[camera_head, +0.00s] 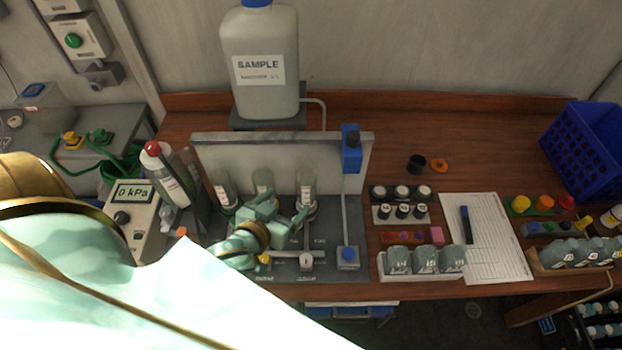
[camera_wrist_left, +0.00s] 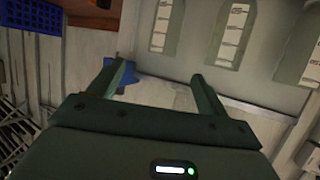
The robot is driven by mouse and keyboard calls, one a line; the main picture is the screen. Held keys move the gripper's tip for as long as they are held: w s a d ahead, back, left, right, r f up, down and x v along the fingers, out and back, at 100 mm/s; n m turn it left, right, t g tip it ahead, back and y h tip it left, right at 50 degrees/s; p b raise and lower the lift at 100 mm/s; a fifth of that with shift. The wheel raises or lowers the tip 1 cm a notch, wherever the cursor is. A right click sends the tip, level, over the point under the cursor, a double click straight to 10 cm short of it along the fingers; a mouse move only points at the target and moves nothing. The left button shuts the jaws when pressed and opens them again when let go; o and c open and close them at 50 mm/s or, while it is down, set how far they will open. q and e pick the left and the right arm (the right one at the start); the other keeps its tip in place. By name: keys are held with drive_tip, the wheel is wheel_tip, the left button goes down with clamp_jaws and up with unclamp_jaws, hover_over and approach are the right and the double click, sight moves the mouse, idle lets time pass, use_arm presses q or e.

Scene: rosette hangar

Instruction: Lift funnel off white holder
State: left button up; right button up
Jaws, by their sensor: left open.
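Three clear, graduated funnel-like cups stand in a row before the pale upright panel (camera_head: 345,165): a left one (camera_head: 223,188), a middle one (camera_head: 263,182) and a right one (camera_head: 307,186). Their scales show in the left wrist view (camera_wrist_left: 233,32). My left gripper (camera_head: 286,208) is open, its fingers just in front of the middle and right cups, with nothing between them. The fingers also show in the left wrist view (camera_wrist_left: 158,73). The gripper hides the lower middle cup. I cannot tell which part is the white holder. My right gripper is not in view.
A large SAMPLE bottle (camera_head: 262,65) stands behind the panel. A pressure meter (camera_head: 133,212) and a red-capped bottle (camera_head: 165,172) are at left. A blue-topped post (camera_head: 351,150) stands right of the cups.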

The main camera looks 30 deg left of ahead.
sight(302, 184)
use_arm(q)
drive_tip(key=x, duration=0.6)
drive_tip(key=shift+a, duration=0.1)
drive_tip(key=x, duration=0.2)
drive_tip(key=shift+w+f+b, duration=0.1)
drive_tip(key=shift+w+b, duration=0.15)
drive_tip(key=shift+b, duration=0.05)
drive_tip(key=shift+w, duration=0.25)
drive_tip(key=shift+w+a, duration=0.15)
drive_tip(key=shift+w, duration=0.2)
drive_tip(key=x, duration=0.4)
drive_tip(key=shift+w+a, duration=0.2)
drive_tip(key=shift+s, duration=0.1)
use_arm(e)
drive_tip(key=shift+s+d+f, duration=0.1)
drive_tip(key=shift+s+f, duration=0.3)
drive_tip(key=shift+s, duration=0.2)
use_arm(q)
drive_tip(key=c, duration=1.3)
